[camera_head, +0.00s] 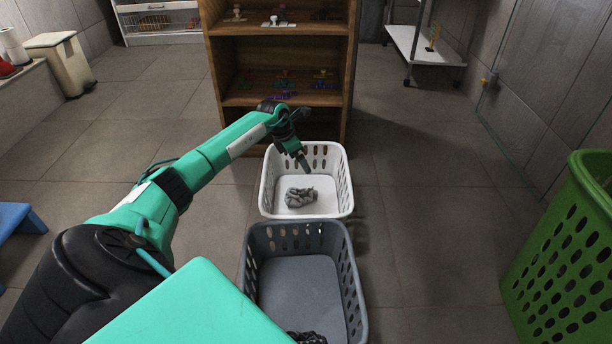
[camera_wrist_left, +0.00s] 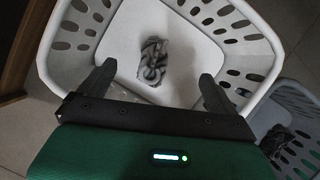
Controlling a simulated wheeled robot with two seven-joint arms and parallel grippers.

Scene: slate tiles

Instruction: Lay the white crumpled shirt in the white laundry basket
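A crumpled, grey-white cloth (camera_head: 300,197), which looks like the shirt, lies on the floor of the white laundry basket (camera_head: 337,209). It also shows in the left wrist view (camera_wrist_left: 152,62), with the white basket's wall (camera_wrist_left: 243,45) around it. My left gripper (camera_head: 303,162) is over the white basket, above and behind the cloth. In the left wrist view its two fingers (camera_wrist_left: 157,75) are wide apart with nothing held between them, and the cloth lies below and apart from them. My right gripper is in neither view.
A grey basket (camera_head: 347,262) stands just in front of the white one, with a dark crumpled cloth (camera_head: 307,337) at its near end. A wooden shelf (camera_head: 218,75) stands behind. A green basket (camera_head: 560,260) is at right. Tiled floor between is clear.

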